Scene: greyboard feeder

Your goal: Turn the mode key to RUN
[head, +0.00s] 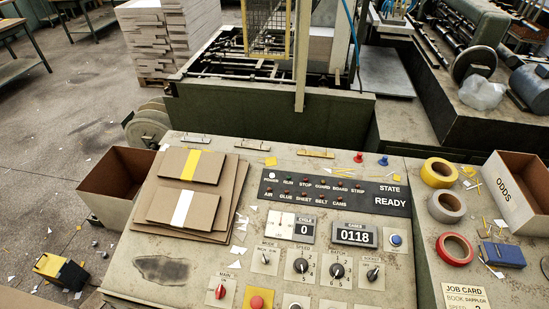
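The mode key (265,258) is a small switch on a pale plate in the lower middle of the control panel (140,262), with small lettering above it. It is too small to tell which position it points to. The dark status strip (335,193) above it shows READY at its right end. Neither of my grippers is in view.
Black knobs (301,265), a red main switch (220,291) and a yellow-based red button (257,301) sit close to the key. Greyboard stacks (185,205) lie left on the panel. Tape rolls (439,173) and an ODDS box (518,200) stand right.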

